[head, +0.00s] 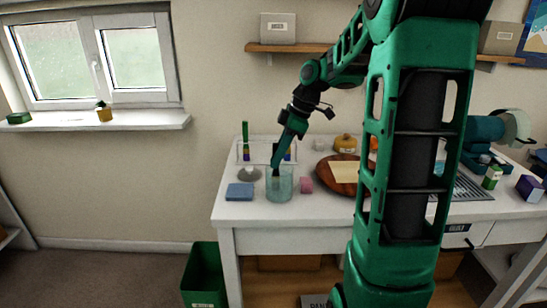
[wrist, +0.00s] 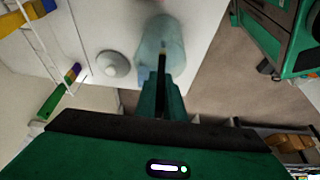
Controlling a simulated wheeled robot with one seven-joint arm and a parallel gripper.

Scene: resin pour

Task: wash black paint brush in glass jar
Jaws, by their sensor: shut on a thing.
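The glass jar (head: 280,187) is clear and bluish and stands upright near the front left of the white table. It also shows at the top of the wrist view (wrist: 172,38). My gripper (head: 276,162) is directly above the jar and points down at it. It is shut on the black paint brush (wrist: 160,76), whose dark lower end (head: 276,172) appears at the jar's mouth in the head view. How deep the brush tip reaches is hard to tell.
A grey round item (head: 249,174) sits behind. A wooden round board (head: 324,174) lies farther right. A green bin (head: 203,275) stands on the floor.

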